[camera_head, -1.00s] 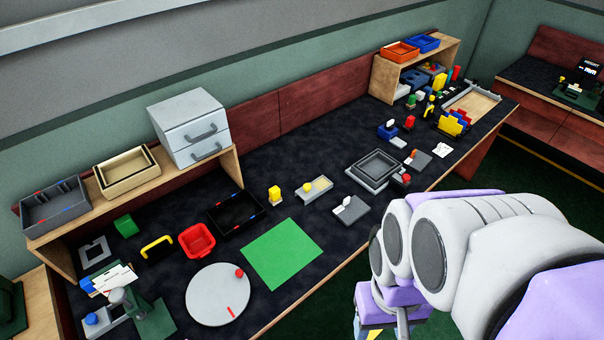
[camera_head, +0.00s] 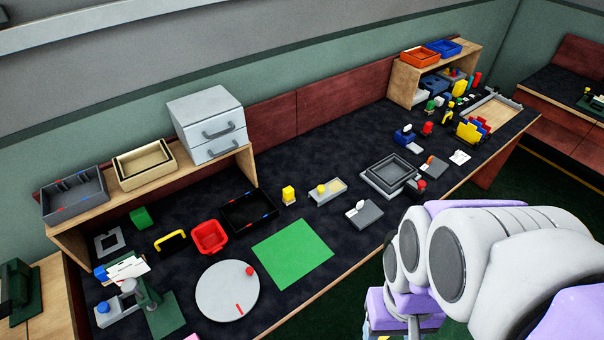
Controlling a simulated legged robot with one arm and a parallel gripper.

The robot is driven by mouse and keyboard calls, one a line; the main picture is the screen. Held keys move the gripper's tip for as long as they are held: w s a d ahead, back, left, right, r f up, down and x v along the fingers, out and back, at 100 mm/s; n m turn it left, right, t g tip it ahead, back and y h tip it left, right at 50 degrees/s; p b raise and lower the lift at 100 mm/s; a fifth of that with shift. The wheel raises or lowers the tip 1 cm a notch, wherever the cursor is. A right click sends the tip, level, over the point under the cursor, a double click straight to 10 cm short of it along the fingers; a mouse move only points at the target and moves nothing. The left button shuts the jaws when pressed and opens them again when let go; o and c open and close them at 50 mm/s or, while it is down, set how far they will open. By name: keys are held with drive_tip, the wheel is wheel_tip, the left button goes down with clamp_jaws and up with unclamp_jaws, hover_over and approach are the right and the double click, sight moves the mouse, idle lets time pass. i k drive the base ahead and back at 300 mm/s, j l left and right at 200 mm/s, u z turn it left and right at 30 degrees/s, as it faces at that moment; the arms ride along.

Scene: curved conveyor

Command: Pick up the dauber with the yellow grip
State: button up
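A small upright yellow piece (camera_head: 289,195) stands on the dark worktop, right of the black tray; it may be the yellow-gripped dauber, but it is too small to be sure. Beside it, a light grey block (camera_head: 328,191) carries a yellow round piece (camera_head: 322,189). A yellow bar-shaped handle (camera_head: 170,240) lies farther left, beside the red bin. My white and purple arm fills the lower right, in front of the table's edge. My gripper's fingertips cannot be made out.
A green mat (camera_head: 292,254), a white disc (camera_head: 228,291), a red bin (camera_head: 209,237) and a black tray (camera_head: 250,210) lie on the left half. A grey drawer unit (camera_head: 206,124) stands on the shelf. Stacked grey trays (camera_head: 390,174) lie right of centre. The dark worktop behind the grey block is clear.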

sight(288, 194)
drive_tip(key=i, duration=1.05)
drive_tip(key=l+z, duration=0.05)
drive_tip(key=l, duration=0.05)
